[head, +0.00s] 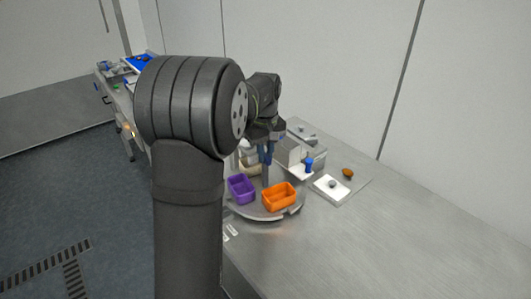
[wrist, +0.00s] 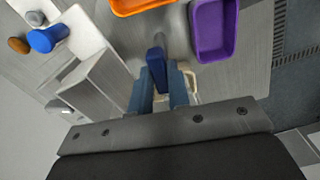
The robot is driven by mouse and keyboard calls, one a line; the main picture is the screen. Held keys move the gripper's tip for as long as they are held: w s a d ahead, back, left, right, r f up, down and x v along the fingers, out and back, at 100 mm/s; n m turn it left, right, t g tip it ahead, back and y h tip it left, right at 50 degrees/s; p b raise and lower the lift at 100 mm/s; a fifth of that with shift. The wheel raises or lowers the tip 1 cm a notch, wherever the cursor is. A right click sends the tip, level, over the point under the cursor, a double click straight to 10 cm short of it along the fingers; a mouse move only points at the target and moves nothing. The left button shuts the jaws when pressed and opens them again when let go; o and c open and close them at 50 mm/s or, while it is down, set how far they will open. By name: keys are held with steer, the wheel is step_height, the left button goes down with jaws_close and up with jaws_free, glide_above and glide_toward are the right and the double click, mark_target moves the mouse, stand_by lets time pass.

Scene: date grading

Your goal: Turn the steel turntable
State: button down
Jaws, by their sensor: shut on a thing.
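The steel turntable (head: 258,211) is a round grey disc on the bench. A purple tray (head: 241,188) and an orange tray (head: 279,196) stand on it. In the wrist view the bare disc (wrist: 176,25) shows between the orange tray (wrist: 140,5) and the purple tray (wrist: 213,32). My gripper (wrist: 158,80), also in the head view (head: 266,158), points down over the turntable. Its fingers are shut on a dark blue grip (wrist: 156,58) that tops a grey upright post (head: 265,175) between the trays. The fingers hide part of the grip.
Right of the turntable are a pale box (head: 290,153), a blue knob-like thing (head: 309,164) and a white plate (head: 325,191) with a grey round piece. A brown date (head: 348,173) lies beyond. A cream object (wrist: 193,92) is close beside the fingers. The bench's near right is clear.

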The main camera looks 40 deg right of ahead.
steer(key=shift+m, duration=6.5)
steer(key=shift+r+m, duration=0.1)
steer(key=shift+m, duration=10.2)
